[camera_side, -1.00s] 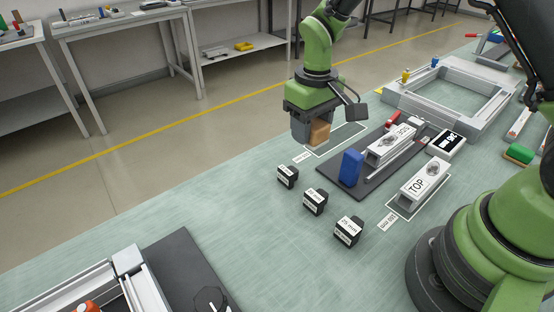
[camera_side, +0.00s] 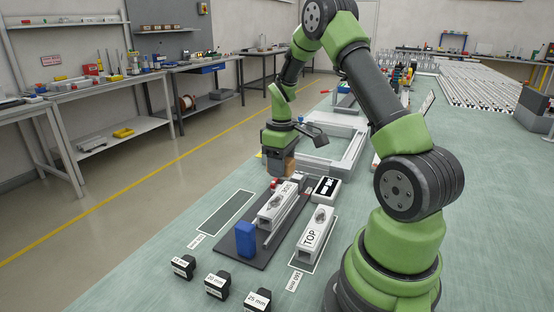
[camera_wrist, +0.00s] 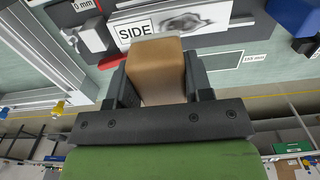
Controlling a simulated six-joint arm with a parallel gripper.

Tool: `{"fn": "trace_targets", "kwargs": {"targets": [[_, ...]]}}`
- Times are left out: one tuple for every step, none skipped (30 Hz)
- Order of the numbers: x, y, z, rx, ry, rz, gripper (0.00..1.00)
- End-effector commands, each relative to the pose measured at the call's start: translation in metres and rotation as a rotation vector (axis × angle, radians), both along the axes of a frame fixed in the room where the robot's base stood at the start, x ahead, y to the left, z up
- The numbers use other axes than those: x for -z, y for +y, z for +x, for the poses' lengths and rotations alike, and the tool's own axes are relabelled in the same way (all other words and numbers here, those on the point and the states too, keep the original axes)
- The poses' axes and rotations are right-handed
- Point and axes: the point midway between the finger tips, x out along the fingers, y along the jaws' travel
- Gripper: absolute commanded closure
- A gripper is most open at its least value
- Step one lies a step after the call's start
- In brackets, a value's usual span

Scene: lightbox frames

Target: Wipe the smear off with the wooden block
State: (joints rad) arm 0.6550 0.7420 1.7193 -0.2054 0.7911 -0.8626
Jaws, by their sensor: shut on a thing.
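My gripper (camera_side: 277,168) is shut on the wooden block (camera_side: 290,166), a tan block also between the jaws in the wrist view (camera_wrist: 157,72). It hangs at the far end of the dark board, near the frame. A white bar marked SIDE (camera_side: 270,212) lies on the dark board (camera_side: 260,256) with a grey smear (camera_side: 285,189) on it. In the wrist view the SIDE bar (camera_wrist: 222,12) is just beyond the block, its smear (camera_wrist: 185,20) partly visible. A second white bar marked TOP (camera_side: 311,240) carries another grey patch (camera_side: 320,215). Contact between block and bar is not visible.
A blue block (camera_side: 246,238) stands on the board's near end. A black-and-white panel (camera_side: 326,188) lies beside the bars. A grey frame (camera_side: 345,163) is behind. Black labelled blocks (camera_side: 217,284) stand in front. An outlined dark rectangle (camera_side: 226,212) at left is empty.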

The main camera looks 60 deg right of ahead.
Motion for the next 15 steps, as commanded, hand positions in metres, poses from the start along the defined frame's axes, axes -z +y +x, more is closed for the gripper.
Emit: {"fn": "trace_targets", "kwargs": {"targets": [[0.005,0.001,0.0,-0.001,0.002,0.002,0.73],[0.008,0.001,0.0,0.0,0.003,0.002,0.73],[0.012,0.0,0.0,-0.001,0.002,0.001,0.73],[0.014,0.0,0.0,-0.001,0.002,0.001,0.73],[0.017,0.001,0.0,0.0,0.003,0.002,0.73],[0.021,0.0,0.0,0.0,0.002,0.001,0.73],[0.023,0.0,0.0,0.0,0.002,0.001,0.73],[0.026,0.001,0.0,0.0,0.002,0.002,0.73],[0.03,0.001,0.0,0.0,0.002,0.001,0.73],[0.033,0.001,0.0,0.0,0.002,0.001,0.73],[0.035,0.001,0.0,0.0,0.002,0.002,0.73],[0.039,0.001,0.0,0.0,0.002,0.001,0.73],[0.042,0.001,0.0,0.0,0.002,0.001,0.73],[0.044,0.001,0.0,0.0,0.002,0.001,0.73],[0.048,0.001,0.0,0.0,0.002,0.001,0.73]]}}
